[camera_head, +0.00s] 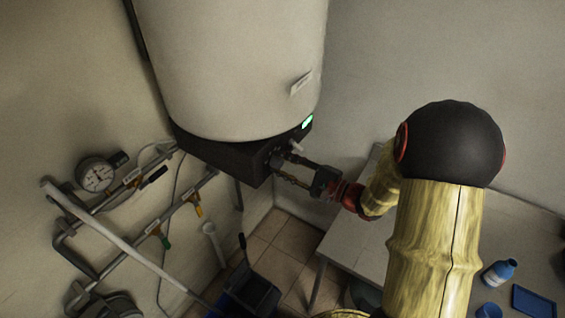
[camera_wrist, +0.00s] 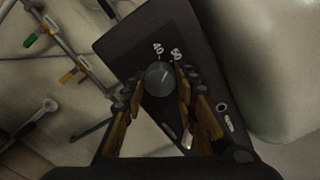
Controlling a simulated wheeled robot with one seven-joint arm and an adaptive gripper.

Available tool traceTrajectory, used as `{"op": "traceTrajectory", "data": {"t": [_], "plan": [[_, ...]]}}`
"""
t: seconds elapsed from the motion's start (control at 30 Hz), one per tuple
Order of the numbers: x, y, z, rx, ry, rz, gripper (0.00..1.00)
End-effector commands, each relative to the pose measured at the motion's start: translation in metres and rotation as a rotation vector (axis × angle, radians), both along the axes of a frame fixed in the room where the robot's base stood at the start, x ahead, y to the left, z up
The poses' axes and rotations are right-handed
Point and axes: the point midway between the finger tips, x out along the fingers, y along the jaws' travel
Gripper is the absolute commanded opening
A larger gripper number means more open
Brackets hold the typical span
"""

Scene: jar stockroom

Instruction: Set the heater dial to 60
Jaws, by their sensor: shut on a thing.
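The heater dial (camera_wrist: 158,78) is a dark grey round knob on the black control box (camera_head: 235,158) under the heater. In the wrist view my gripper (camera_wrist: 158,84) has one finger on each side of the dial and is shut on it. A pale line on the dial slants up and to the right, roughly toward the right one of two white number labels (camera_wrist: 176,54). The left label looks like 40; the right one is too blurred to read surely. In the head view my gripper (camera_head: 279,169) reaches the box front, and its fingers hide the dial.
The white heater tank (camera_head: 235,65) stands above the box, with a small lit green display (camera_head: 307,121). Pipes with a pressure gauge (camera_head: 96,175) and coloured valve handles run along the left wall. A table (camera_head: 365,240) with a blue bottle (camera_head: 498,272) stands at right.

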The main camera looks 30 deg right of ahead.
Motion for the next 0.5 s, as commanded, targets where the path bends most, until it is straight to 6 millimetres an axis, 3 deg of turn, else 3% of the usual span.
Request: {"op": "traceTrajectory", "data": {"t": [0.5], "plan": [[-0.0003, 0.0001, 0.0014, 0.414, 0.256, -0.001, 0.04]]}}
